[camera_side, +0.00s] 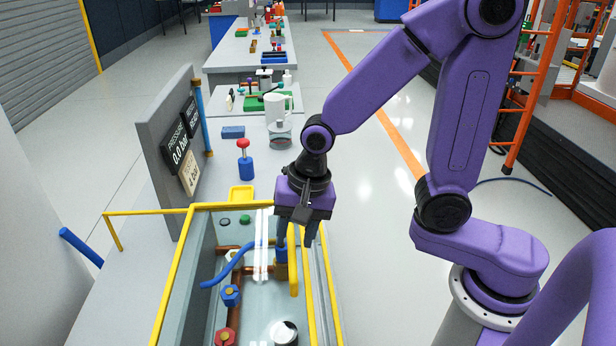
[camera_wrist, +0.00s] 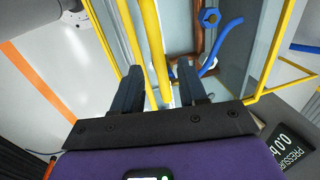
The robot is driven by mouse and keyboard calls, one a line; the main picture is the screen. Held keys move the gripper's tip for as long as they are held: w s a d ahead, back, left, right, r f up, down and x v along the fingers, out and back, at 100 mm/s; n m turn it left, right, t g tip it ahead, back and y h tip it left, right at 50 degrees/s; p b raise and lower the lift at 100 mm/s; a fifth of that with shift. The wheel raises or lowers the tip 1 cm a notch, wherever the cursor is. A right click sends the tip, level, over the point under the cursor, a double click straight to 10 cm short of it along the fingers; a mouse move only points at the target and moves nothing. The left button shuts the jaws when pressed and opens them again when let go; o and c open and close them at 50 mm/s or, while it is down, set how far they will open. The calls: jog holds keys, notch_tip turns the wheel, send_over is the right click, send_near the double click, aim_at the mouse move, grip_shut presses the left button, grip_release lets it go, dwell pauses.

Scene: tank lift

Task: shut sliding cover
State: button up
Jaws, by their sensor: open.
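The tank (camera_side: 202,258) has a yellow-edged rim and stands at the bottom centre of the side view. A yellow bar like a handle (camera_side: 292,262) runs along its right side. My gripper (camera_side: 297,242) points down over that side, with its fingers open around the bar. In the wrist view, my gripper (camera_wrist: 160,85) shows the yellow bar (camera_wrist: 153,45) between its two dark fingers, with no clear grip on it. The sliding cover is hard to make out. White glare (camera_side: 262,245) lies over the tank, and I cannot tell whether it is a clear cover or water.
Inside the tank are brown pipes (camera_side: 235,315), a blue valve (camera_side: 230,295), a red valve (camera_side: 225,338) and a blue hose (camera_side: 225,272). A pressure panel (camera_side: 180,145) stands at the left. A yellow tray (camera_side: 241,194) and a red-topped blue item (camera_side: 245,162) sit behind.

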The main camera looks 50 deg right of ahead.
notch_tip(320, 180, up, 15)
jog(key=s+d, duration=0.2)
dwell(0.3)
jog(key=c, duration=0.7)
jog(key=shift+w+a+n, duration=0.2)
jog(key=shift+w+n, duration=0.05)
jog(key=shift+n, duration=0.25)
grip_shut()
jog(key=n+g+h, duration=0.2)
jog(key=n, duration=0.6)
send_over(277, 265)
jog(key=f, duration=0.1)
jog(key=w+a+f+n+g+h, duration=0.2)
jog(key=w+a+f+n, duration=0.35)
jog(key=n, duration=0.35)
jog(key=x, duration=0.6)
jog(key=s+x, duration=0.1)
jog(key=x, duration=0.2)
jog(key=shift+d, duration=0.4)
jog(key=shift+s+d+f, duration=0.2)
jog(key=shift+s+d, duration=0.25)
jog(key=shift+s+d+f, duration=0.25)
jog(key=shift+s+d, duration=0.15)
jog(key=shift+d, duration=0.05)
jog(key=shift+s+d+f, duration=0.15)
jog(key=shift+s+d, duration=0.35)
